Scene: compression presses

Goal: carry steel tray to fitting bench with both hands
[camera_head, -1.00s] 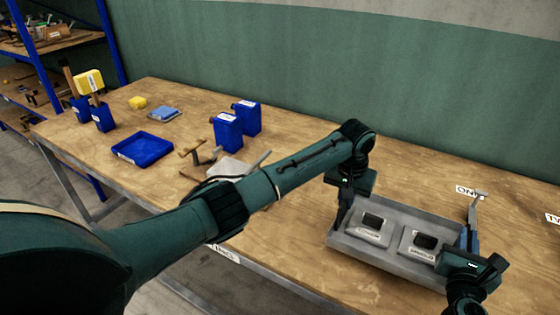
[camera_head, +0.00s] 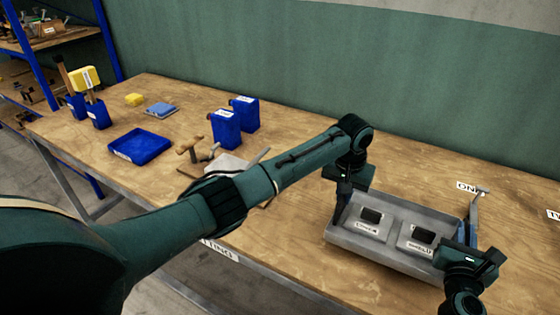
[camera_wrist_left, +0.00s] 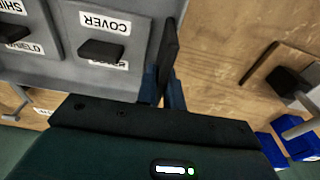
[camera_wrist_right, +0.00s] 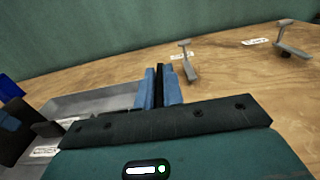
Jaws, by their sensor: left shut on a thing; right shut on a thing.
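The grey steel tray (camera_head: 385,262) is at the right of the bench in the head view. It holds two grey blocks with black handles, the cover block (camera_head: 366,228) and the shield block (camera_head: 416,240). My left gripper (camera_head: 343,205) is shut on the tray's left wall; the left wrist view shows its fingers (camera_wrist_left: 168,85) at the tray edge beside the cover block. My right gripper (camera_head: 468,240) is shut on the tray's right wall, and its fingers (camera_wrist_right: 160,88) also show in the right wrist view. Whether the tray touches the wooden bench (camera_head: 300,215) is hard to tell.
A metal bracket (camera_wrist_right: 186,60) stands just beyond my right gripper. The green wall (camera_head: 300,60) closes the back. Bare wood lies behind the tray.

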